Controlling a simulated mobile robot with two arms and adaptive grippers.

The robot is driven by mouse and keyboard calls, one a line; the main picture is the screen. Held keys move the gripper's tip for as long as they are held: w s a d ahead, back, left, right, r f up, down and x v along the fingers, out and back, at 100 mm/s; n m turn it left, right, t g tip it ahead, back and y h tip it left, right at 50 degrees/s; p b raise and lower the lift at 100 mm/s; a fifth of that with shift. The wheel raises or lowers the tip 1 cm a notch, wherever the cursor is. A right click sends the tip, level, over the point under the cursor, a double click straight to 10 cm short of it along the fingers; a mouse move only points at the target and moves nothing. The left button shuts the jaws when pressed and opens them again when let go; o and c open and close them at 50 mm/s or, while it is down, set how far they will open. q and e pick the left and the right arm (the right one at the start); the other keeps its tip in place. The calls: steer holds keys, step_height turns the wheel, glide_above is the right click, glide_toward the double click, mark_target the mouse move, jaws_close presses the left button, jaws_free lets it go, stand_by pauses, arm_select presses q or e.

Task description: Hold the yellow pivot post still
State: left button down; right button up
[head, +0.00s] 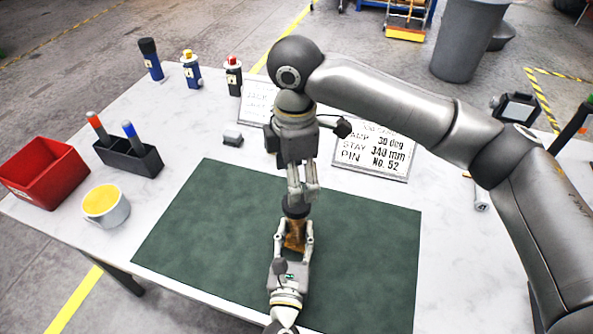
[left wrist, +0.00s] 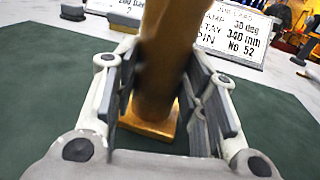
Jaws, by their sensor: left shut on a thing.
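The yellow pivot post (head: 295,236) shows golden brown and stands on the green mat. In the left wrist view the post (left wrist: 163,60) rises between the finger pads from a square yellow foot (left wrist: 148,128). My left gripper (head: 294,228) comes in from the bottom of the head view and is shut on the post; it also shows in the left wrist view (left wrist: 165,95). A dark round piece (head: 296,206) is at the top of the post. My right gripper (head: 303,192) points down with its fingertips at this dark piece. Whether it grips the piece is unclear.
The green mat (head: 190,245) lies on a white table. A sign (head: 372,152) and a partly hidden second sign (head: 258,108) stand behind. The mat's left side is clear.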

steer(key=n, duration=0.5)
steer(key=shift+r+n, duration=0.2)
steer(key=shift+n, duration=0.1)
steer(key=n, duration=0.5)
steer(key=shift+d+r+n, duration=0.1)
steer(key=shift+r+n, duration=0.05)
steer(key=shift+n, duration=0.15)
glide_above(296, 223)
steer(key=w, duration=0.2)
steer(key=shift+w+f, duration=0.15)
steer(key=shift+f, duration=3.9)
